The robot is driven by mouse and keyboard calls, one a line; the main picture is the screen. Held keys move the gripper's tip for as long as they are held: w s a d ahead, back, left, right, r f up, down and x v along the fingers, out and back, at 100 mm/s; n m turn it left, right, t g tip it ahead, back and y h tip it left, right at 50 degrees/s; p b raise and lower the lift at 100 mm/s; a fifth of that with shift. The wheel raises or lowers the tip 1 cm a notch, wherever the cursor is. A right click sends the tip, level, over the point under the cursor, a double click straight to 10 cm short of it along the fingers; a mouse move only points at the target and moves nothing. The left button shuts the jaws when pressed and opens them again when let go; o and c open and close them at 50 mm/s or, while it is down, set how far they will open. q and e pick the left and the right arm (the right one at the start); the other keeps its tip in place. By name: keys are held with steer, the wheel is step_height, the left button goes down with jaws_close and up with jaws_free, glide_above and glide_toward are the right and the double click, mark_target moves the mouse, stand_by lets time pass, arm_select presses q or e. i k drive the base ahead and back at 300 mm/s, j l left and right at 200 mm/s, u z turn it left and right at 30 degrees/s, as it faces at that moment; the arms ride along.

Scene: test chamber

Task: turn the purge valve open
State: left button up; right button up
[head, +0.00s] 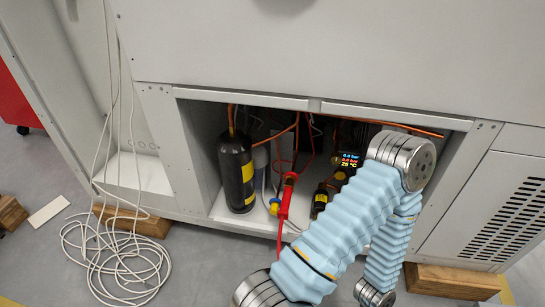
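In the head view an open compartment (228,210) low in a grey cabinet holds pipes and fittings. A red fitting (286,197) with a red hose stands near its middle. A dark part with a yellow face (320,198) is to the right. I cannot tell which of these is the purge valve, or whether it is open. My light-blue sleeved arm (340,235) crosses the right of the compartment and hides part of it. Neither gripper shows.
A black cylinder (235,172) stands at the compartment's left. A lit display (348,160) shows beside my arm. A white cable (115,255) lies coiled on the floor at left. Wooden blocks (452,281) support the cabinet. A red object (17,100) stands far left.

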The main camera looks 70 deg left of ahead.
mark_target(336, 157)
steer(key=u, duration=1.75)
steer(key=z, duration=0.45)
